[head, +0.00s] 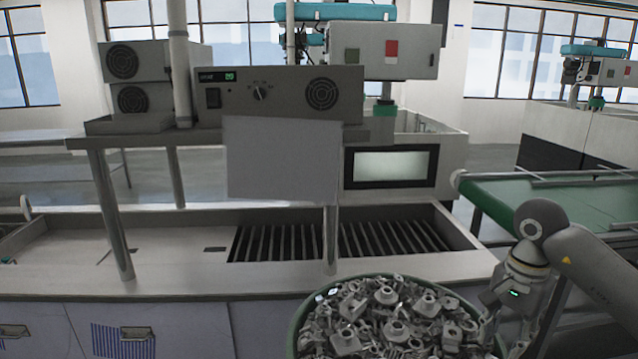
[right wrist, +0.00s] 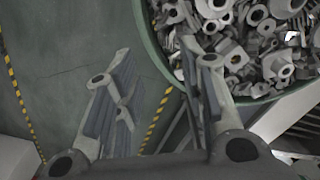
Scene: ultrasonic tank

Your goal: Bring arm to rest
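My right arm (head: 540,245) comes in from the right in the head view and hangs beside the green-rimmed bin (head: 296,322) of grey metal parts. In the head view the fingertips are hard to make out. My left arm and gripper are not in view.
The ultrasonic tank bench (head: 150,275) with slatted grates (head: 390,238) stands behind the bin. A control box (head: 285,92) sits on its shelf. A green conveyor (head: 545,200) lies at the right. Yellow-black tape (right wrist: 18,95) marks the open floor.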

